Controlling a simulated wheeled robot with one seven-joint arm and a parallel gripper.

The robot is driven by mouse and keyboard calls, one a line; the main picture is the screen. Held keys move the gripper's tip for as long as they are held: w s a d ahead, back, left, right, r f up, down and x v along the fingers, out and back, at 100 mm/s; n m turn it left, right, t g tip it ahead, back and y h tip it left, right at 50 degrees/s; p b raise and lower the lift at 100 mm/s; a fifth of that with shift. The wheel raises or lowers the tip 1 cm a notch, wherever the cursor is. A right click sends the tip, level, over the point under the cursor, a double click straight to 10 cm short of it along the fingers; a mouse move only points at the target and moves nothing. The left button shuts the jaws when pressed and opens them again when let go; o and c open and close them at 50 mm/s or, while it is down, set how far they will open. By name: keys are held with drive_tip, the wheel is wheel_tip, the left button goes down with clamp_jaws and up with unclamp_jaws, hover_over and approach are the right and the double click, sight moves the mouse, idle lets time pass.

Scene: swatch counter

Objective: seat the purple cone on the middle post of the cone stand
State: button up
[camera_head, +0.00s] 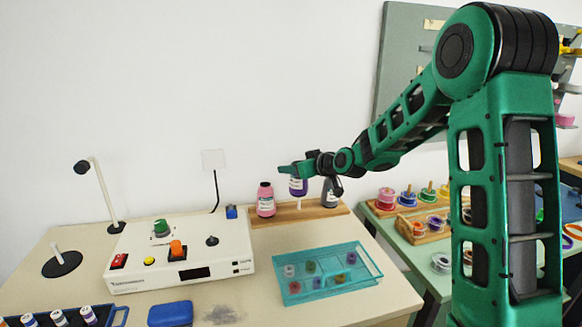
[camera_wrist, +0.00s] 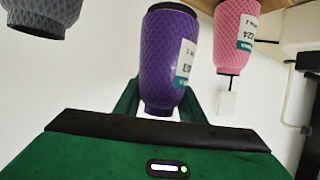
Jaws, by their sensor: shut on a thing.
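The purple cone (camera_head: 298,187) is held upright over the middle of the wooden cone stand (camera_head: 291,216). A short piece of the pale middle post (camera_head: 298,204) shows just below it; I cannot tell whether the post's tip is inside the cone. My gripper (camera_head: 301,170) is shut on the purple cone near its upper end. In the wrist view the purple cone (camera_wrist: 168,60) sits between the green fingers of my gripper (camera_wrist: 158,100), with a white and teal label on its side. The pink cone (camera_head: 265,200) stands on the left of the stand, the dark grey cone (camera_head: 329,193) on the right.
A white instrument box (camera_head: 215,258) with knobs stands at the left of the counter. A teal tray (camera_head: 293,288) with small spools lies in front of the stand. A blue case (camera_head: 170,314) lies at the front. A side table (camera_head: 400,240) with colored items stands at right.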

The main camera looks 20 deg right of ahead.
drive_tip(key=shift+f, duration=2.85)
drive_tip(key=shift+f, duration=0.1)
drive_tip(key=o, duration=1.2)
drive_tip(key=v, duration=1)
drive_tip(key=shift+s+d, duration=0.1)
drive_tip(key=shift+s, duration=0.2)
